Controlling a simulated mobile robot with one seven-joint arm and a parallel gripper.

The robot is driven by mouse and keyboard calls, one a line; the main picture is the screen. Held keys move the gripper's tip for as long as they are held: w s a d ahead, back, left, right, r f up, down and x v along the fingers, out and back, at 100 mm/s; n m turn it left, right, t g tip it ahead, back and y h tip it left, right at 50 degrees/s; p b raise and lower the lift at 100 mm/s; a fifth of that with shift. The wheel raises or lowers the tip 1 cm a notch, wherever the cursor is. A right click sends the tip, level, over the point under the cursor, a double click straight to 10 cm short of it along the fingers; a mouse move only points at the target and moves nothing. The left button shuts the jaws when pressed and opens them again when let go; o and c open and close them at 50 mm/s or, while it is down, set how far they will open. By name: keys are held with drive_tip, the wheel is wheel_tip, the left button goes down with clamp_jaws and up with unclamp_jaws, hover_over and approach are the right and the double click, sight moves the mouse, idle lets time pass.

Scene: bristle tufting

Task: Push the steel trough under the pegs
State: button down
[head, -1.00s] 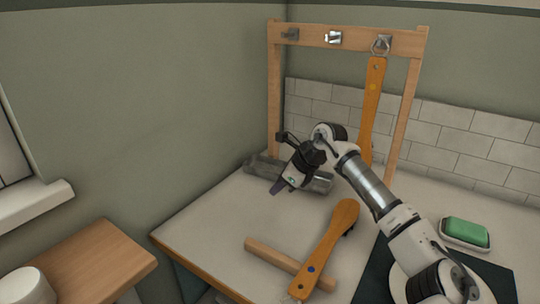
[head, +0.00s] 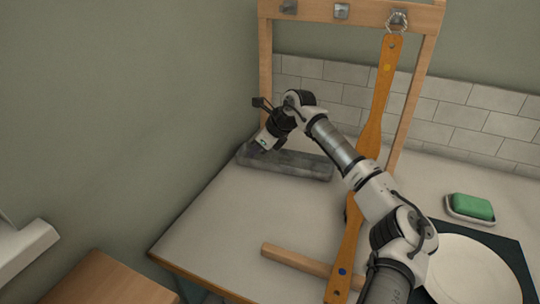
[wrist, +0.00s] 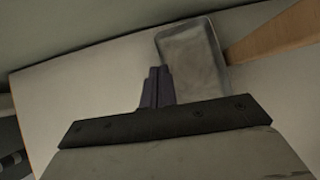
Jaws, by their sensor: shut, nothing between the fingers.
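The steel trough (head: 305,165) is a long grey tray lying on the pale worktop near the foot of the wooden peg frame. Three pegs show on its top bar: a left peg (head: 289,7), a middle peg (head: 342,11) and a right peg (head: 398,19). My gripper (head: 262,145) is low at the trough's left end, its fingertips hard to see there. In the wrist view my gripper (wrist: 158,75) is shut and empty, its dark fingers close beside the left edge of the trough (wrist: 190,52). I cannot tell whether they touch it.
An orange brush (head: 378,95) hangs from the right peg by a ring. Another orange brush (head: 345,258) lies across a wooden bar (head: 295,258). A green sponge (head: 472,206) sits in a dish at right, near a plate (head: 470,272). The wall is close on the left.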

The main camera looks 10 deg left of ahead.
drive_tip(key=shift+w+a+f, duration=0.1)
drive_tip(key=shift+w+f, duration=0.1)
drive_tip(key=shift+f, duration=0.6)
drive_tip(key=shift+s+f, duration=0.1)
drive_tip(key=shift+d, duration=0.4)
drive_tip(key=d+b, duration=0.1)
drive_tip(key=d, duration=0.2)
drive_tip(key=s+d+b, duration=0.1)
drive_tip(key=d, duration=0.3)
drive_tip(key=s+d, duration=0.1)
drive_tip(key=d, duration=0.2)
drive_tip(key=shift+s+d+f+b, duration=0.15)
drive_tip(key=shift+s+b, duration=0.1)
drive_tip(key=shift+b, duration=0.15)
